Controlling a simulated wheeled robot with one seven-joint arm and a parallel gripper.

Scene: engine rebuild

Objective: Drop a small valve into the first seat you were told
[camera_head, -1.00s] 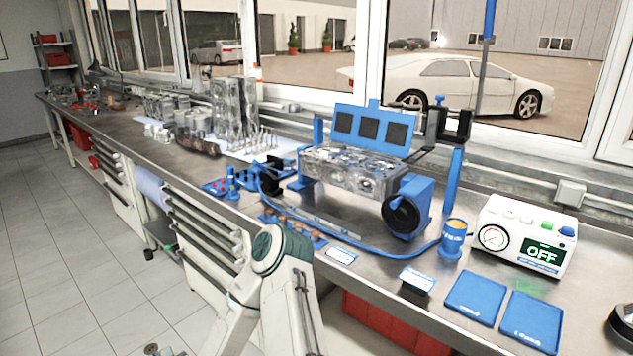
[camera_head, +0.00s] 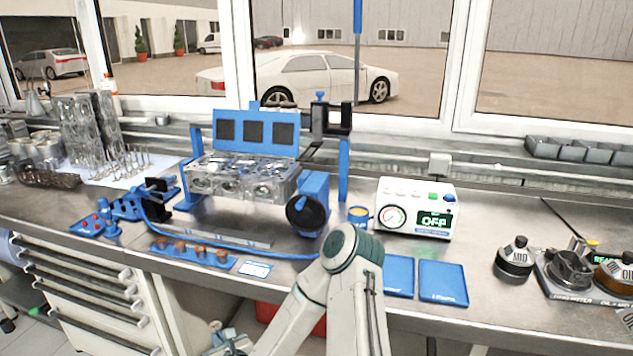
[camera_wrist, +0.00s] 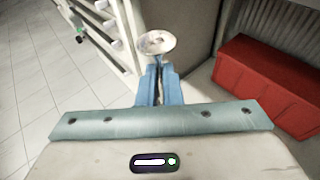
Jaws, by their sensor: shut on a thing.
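In the wrist view my gripper (camera_wrist: 158,84) has its two blue fingers closed together on a small valve (camera_wrist: 156,42). The valve's round pale metal head faces the camera just beyond the fingertips; its stem is mostly hidden between them. The gripper is low, beside the drawers and below the bench top. In the head view the grey cylinder head (camera_head: 240,180) sits in a blue fixture on the bench, apart from my gripper. Its seats are too small to tell apart. Several valves (camera_head: 125,163) stand on a white sheet at left.
A white tester reading OFF (camera_head: 418,208), blue pads (camera_head: 443,282) and a blue cup (camera_head: 359,214) lie right of the fixture. A blue hose and a strip with copper-coloured pieces (camera_head: 193,252) lie in front. A red bin (camera_wrist: 270,85) is under the bench.

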